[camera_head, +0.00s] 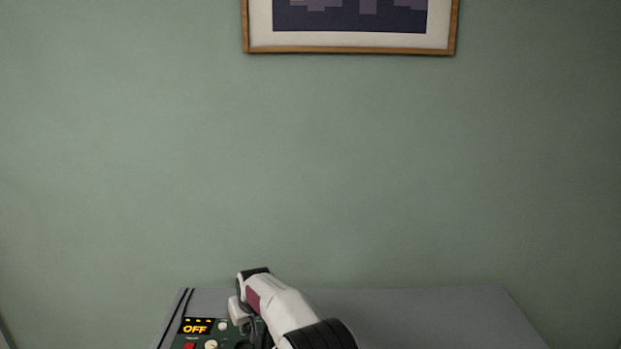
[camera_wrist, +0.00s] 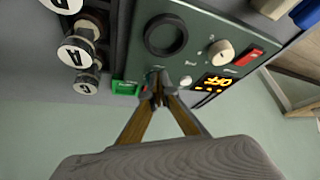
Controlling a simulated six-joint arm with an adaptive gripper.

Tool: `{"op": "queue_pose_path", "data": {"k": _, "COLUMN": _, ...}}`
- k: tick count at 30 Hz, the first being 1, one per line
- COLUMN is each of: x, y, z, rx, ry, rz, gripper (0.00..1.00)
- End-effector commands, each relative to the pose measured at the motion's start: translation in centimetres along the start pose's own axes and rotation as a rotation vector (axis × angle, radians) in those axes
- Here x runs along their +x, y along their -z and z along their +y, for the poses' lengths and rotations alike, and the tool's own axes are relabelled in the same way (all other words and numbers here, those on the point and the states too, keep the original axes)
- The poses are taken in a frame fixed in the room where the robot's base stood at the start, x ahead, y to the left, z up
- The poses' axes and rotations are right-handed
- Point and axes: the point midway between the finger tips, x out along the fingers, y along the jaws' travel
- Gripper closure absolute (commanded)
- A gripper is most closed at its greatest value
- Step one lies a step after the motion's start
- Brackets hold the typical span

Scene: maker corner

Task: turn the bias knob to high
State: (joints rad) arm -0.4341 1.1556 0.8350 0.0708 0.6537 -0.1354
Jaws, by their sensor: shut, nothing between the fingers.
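A dark green control panel (camera_wrist: 185,38) shows in the wrist view, with a cream knob (camera_wrist: 221,52) near its red switch (camera_wrist: 249,56). A smaller white round part (camera_wrist: 185,82) sits beside the lit display (camera_wrist: 213,84), which reads OFF. The labels are too small to read, so I cannot tell which one is the bias knob or its setting. In the head view the cream knob (camera_head: 211,344) is at the bottom edge. My gripper (camera_wrist: 157,88) is shut and empty, its tips over the panel's edge, apart from the cream knob. My arm hides the panel's right part in the head view.
A black ring (camera_wrist: 165,35) is on the panel. A green block (camera_wrist: 125,87) lies by the panel's edge near my fingertips. The grey tabletop (camera_head: 430,318) is bare on the right.

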Motion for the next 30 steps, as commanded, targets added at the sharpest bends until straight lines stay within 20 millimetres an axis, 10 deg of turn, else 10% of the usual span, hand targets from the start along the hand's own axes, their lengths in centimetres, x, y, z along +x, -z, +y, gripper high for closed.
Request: {"op": "queue_pose_path", "data": {"k": 30, "x": -3.9, "y": 2.1, "z": 0.1, "rx": 0.001, "ry": 0.000, "rz": 0.000, "gripper": 1.00}}
